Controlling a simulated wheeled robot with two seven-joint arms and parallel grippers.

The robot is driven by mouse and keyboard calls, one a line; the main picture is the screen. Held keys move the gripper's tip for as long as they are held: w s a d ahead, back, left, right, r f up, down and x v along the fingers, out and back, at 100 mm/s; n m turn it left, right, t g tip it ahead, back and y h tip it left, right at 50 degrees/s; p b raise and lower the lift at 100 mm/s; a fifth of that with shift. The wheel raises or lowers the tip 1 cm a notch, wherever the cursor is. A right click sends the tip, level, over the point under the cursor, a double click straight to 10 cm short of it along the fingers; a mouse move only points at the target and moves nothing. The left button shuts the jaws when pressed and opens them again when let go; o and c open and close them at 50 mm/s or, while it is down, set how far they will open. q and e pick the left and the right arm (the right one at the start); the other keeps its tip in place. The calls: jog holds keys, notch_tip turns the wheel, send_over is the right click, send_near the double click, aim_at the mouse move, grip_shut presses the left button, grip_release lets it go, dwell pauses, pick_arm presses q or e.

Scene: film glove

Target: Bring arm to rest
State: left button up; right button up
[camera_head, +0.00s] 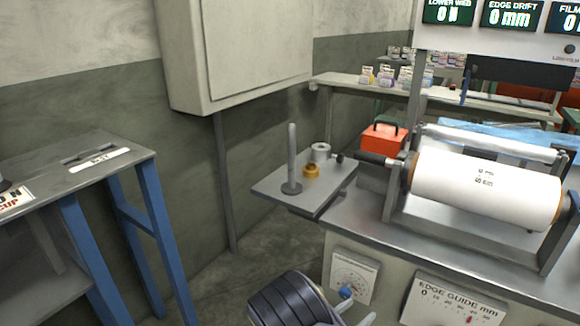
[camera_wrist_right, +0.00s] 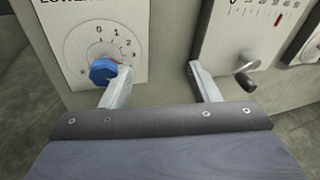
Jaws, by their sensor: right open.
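My right arm, a dark ribbed forearm, comes in at the bottom middle of the head view. Its gripper (camera_head: 354,308) is in front of the machine's front panel, near a blue knob (camera_head: 345,292). In the right wrist view the gripper (camera_wrist_right: 158,78) is open, with two pale fingers spread apart and nothing between them. The blue knob (camera_wrist_right: 103,70) shows just beyond the left finger; I cannot tell whether they touch. My left gripper is not in view.
The numbered dial plate (camera_wrist_right: 77,42) and an edge guide panel (camera_head: 455,305) with a dark crank (camera_wrist_right: 246,80) face the gripper. A white film roll (camera_head: 485,190) lies above. A side shelf (camera_head: 270,185) holds an upright post. A blue-legged table (camera_head: 110,155) stands left; floor between is clear.

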jog(key=s+d+r+m+g+y, duration=0.1)
jog(key=s+d+r+m+g, duration=0.4)
jog(key=s+d+m+g, duration=0.4)
jog(key=s+a+r+m+g+y, duration=0.2)
jog(key=s+r+m+y, duration=0.5)
jog(key=s+m+y, duration=0.55)
jog(key=s+a+r+m+t+y, duration=0.3)
jog(key=s+a+r+m+t, duration=0.1)
jog(key=s+r+m+t, duration=0.3)
notch_tip(320, 180, up, 25)
jog(key=g+p, duration=0.1)
jog(key=p, duration=2.4)
jog(key=shift+w+a+r+m, duration=0.2)
jog(key=shift+w+a+m, duration=0.1)
jog(key=shift+w+m, duration=0.15)
